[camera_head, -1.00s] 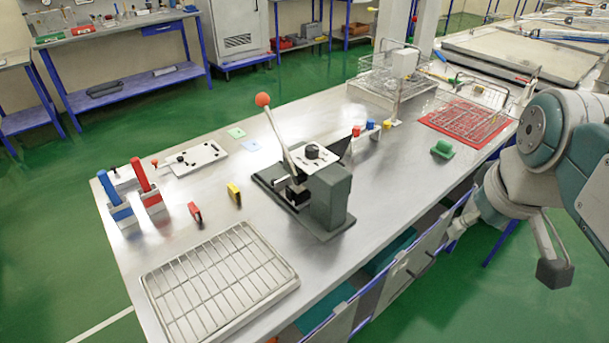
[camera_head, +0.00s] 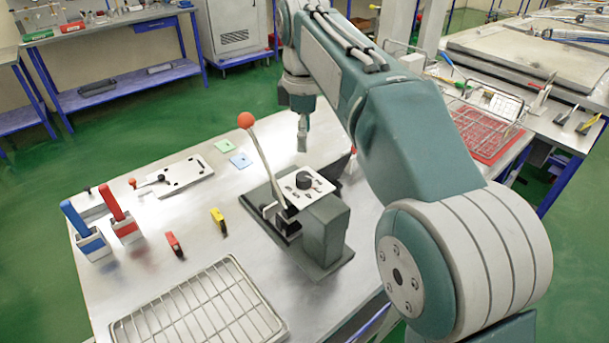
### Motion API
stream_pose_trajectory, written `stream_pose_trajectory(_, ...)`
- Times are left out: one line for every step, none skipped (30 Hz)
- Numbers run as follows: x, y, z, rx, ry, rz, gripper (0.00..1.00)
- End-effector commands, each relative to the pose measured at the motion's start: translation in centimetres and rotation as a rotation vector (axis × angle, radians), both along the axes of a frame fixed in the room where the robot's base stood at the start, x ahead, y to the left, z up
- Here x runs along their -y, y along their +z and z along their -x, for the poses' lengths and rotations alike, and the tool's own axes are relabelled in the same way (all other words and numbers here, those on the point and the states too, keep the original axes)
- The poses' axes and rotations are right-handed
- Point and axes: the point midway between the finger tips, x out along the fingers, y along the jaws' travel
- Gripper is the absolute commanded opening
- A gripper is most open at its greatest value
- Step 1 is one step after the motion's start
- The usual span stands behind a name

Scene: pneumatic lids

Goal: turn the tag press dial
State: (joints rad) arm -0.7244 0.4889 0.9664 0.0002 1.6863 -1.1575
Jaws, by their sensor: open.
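The tag press (camera_head: 325,228) stands on the metal table, a dark grey body with a light top plate. A black round dial (camera_head: 303,180) sits on that plate, with dark markings around it. A lever (camera_head: 262,155) with an orange ball knob (camera_head: 246,120) rises at the press's left side. My gripper (camera_head: 302,148) points down above and behind the dial in the picture, apart from it. It is open, seen nearly edge-on, with nothing visible between its fingers. My arm hides part of the table to the right of the press.
A wire rack tray (camera_head: 200,310) lies front left. Red (camera_head: 174,244) and yellow (camera_head: 218,221) small blocks and blue (camera_head: 85,232) and red (camera_head: 120,217) handled tools stand at left. A white plate (camera_head: 173,178) and coloured tags (camera_head: 240,160) lie behind. A red tray (camera_head: 485,135) lies right.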

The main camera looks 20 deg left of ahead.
Motion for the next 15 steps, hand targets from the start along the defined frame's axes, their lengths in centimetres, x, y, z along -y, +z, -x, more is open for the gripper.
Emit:
stream_pose_trajectory(0.0,-0.6,0.1,-0.002,0.0,0.003,0.81)
stream_pose_trajectory(0.0,-1.1,0.0,-0.003,-0.001,0.003,0.81)
stream_pose_trajectory(0.0,-1.7,0.1,-0.003,-0.001,0.003,0.81)
stream_pose_trajectory(0.0,-2.1,0.1,-0.003,-0.001,0.003,0.81)
stream_pose_trajectory(0.1,-2.7,0.1,-0.004,-0.002,0.004,0.81)
stream_pose_trajectory(0.1,-3.5,0.0,-0.003,-0.002,0.003,0.81)
stream_pose_trajectory(0.1,-4.0,0.1,-0.004,-0.002,0.002,0.81)
stream_pose_trajectory(0.2,-4.5,0.1,-0.004,-0.003,0.002,0.81)
stream_pose_trajectory(0.2,-5.3,0.1,-0.003,-0.003,0.002,0.81)
stream_pose_trajectory(0.3,-5.8,0.1,-0.003,-0.003,0.001,0.81)
stream_pose_trajectory(0.3,-6.3,0.0,-0.003,-0.003,0.001,0.81)
stream_pose_trajectory(0.3,-7.0,0.1,-0.002,-0.003,0.001,0.81)
stream_pose_trajectory(0.3,-7.5,0.1,-0.002,-0.003,0.001,0.81)
stream_pose_trajectory(0.3,-7.9,0.0,-0.002,-0.003,0.001,0.81)
stream_pose_trajectory(0.3,-8.5,0.0,-0.001,-0.004,-0.001,0.81)
